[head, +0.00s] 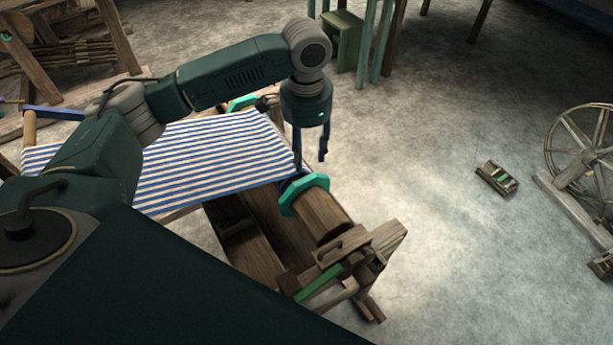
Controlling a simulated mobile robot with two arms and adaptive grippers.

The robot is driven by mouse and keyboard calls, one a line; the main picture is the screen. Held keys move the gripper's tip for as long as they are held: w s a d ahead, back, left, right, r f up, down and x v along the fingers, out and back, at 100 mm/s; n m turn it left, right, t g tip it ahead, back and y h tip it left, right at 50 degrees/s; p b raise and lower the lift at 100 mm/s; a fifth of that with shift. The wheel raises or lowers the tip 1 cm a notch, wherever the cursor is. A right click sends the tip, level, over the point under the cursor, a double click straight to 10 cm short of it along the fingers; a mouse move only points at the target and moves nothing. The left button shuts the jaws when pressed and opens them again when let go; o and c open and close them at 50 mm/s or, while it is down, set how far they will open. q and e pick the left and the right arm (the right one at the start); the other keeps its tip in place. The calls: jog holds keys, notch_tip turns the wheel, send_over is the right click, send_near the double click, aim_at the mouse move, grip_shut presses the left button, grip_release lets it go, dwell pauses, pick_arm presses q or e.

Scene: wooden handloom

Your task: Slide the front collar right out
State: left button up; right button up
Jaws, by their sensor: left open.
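A teal octagonal collar (311,188) sits around the right part of the thick wooden front beam (326,216), just right of the striped cloth's edge. I take it to be the front right collar. My left gripper (310,165) is open above it and points down, with two dark blue fingers spread apart. One finger reaches down close to the collar's upper left edge; I cannot tell whether it touches. The other finger hangs free to the right, over the floor. My right gripper is not in view.
Blue-and-white striped cloth (215,155) is stretched over the loom to the left. Another teal piece (242,102) shows at the back, partly behind my arm. A wooden bracket with a green bar (322,284) stands at the beam's right end.

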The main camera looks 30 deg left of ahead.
aim_at(306, 181)
pick_arm(q)
jog(key=f+p, duration=0.1)
jog(key=f, duration=0.7)
jog(key=shift+s+f, duration=0.2)
jog(key=shift+f, duration=0.6)
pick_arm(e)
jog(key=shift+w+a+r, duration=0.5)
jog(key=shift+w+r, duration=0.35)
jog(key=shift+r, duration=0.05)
pick_arm(q)
grip_shut()
jog(key=shift+p, duration=0.3)
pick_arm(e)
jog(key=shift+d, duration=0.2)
